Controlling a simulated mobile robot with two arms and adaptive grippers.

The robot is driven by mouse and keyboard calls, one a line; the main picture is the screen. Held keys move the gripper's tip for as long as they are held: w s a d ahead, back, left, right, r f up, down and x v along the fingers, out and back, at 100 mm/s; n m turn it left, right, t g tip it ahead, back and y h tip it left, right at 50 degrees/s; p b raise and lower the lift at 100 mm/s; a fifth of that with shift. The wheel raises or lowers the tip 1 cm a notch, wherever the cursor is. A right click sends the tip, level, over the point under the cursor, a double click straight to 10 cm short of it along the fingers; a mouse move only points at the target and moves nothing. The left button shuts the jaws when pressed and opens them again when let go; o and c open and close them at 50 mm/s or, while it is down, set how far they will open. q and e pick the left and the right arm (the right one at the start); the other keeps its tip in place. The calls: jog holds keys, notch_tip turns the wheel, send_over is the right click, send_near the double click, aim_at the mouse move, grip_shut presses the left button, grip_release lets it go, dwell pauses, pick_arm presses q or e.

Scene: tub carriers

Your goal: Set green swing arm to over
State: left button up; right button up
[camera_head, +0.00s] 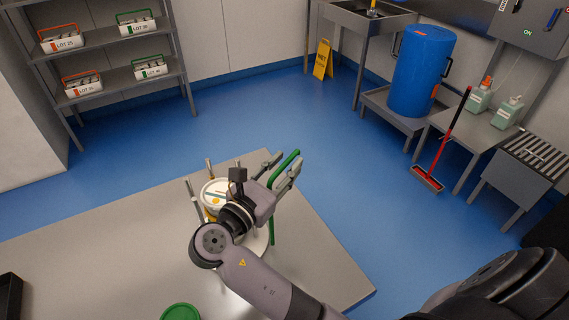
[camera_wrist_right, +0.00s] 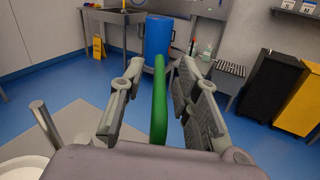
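The green swing arm (camera_head: 285,167) stands beside a round white carrier (camera_head: 262,243) on the grey table; its upper part slants up to the right, and a green upright shows below it. My right gripper (camera_head: 281,171) is at this upper part. In the right wrist view the green swing arm (camera_wrist_right: 159,105) runs between the two spread fingers of my right gripper (camera_wrist_right: 158,95), with a gap visible on the left side; contact on the right side is unclear. A white-lidded tub (camera_head: 213,190) is partly hidden behind my right arm. My left gripper is out of view.
Several metal posts (camera_head: 209,168) rise around the tub. A green disc (camera_head: 181,313) and a black bin (camera_head: 10,295) are at the table's near side. A shelf with lot carriers (camera_head: 132,72) stands at the back left.

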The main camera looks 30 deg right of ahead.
jog(key=shift+w, duration=0.1)
grip_shut()
dwell(0.7)
